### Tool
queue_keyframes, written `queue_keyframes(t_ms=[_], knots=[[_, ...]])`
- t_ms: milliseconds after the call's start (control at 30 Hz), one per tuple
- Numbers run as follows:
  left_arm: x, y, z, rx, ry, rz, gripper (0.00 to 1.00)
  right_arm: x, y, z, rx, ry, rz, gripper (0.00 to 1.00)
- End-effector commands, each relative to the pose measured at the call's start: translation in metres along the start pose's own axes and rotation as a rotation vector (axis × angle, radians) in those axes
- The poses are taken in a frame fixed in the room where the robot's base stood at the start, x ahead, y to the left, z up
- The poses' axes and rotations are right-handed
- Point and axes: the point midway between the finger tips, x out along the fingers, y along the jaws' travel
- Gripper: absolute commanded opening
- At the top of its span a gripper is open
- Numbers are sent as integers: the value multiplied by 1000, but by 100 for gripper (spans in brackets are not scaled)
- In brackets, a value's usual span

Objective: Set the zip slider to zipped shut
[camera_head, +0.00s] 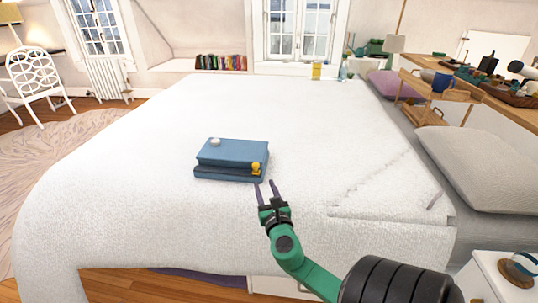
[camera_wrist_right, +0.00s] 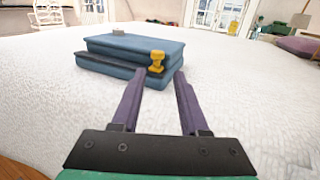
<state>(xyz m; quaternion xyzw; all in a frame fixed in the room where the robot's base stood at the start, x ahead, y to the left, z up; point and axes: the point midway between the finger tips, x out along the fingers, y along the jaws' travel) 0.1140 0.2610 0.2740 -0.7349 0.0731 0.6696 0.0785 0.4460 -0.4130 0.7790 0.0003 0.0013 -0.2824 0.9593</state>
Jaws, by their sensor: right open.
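A blue zip case (camera_head: 230,154) lies flat on the white bed, and it also shows in the wrist view (camera_wrist_right: 120,50). Its yellow zip slider (camera_head: 256,168) sits at the right end of the case's front side. In the wrist view the slider (camera_wrist_right: 156,62) stands between and beyond my fingertips. A dark seam runs along the front to the left of the slider. My right gripper (camera_head: 265,185) is open and empty, just in front of the slider; I cannot tell if it touches. My left gripper is out of view.
A small pale round object (camera_head: 215,142) lies on top of the case. The bed (camera_head: 130,160) is broad and clear around the case. A folded blanket edge (camera_head: 385,190) and grey pillow (camera_head: 480,165) lie to the right. A white bedside table (camera_head: 490,265) stands at lower right.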

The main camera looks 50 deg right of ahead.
Motion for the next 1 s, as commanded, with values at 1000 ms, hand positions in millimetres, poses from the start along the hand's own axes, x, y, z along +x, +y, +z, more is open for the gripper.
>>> queue_keyframes(t_ms=[1000], knots=[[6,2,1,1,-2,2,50,-55,-21,-2,443,57,-151,44]])
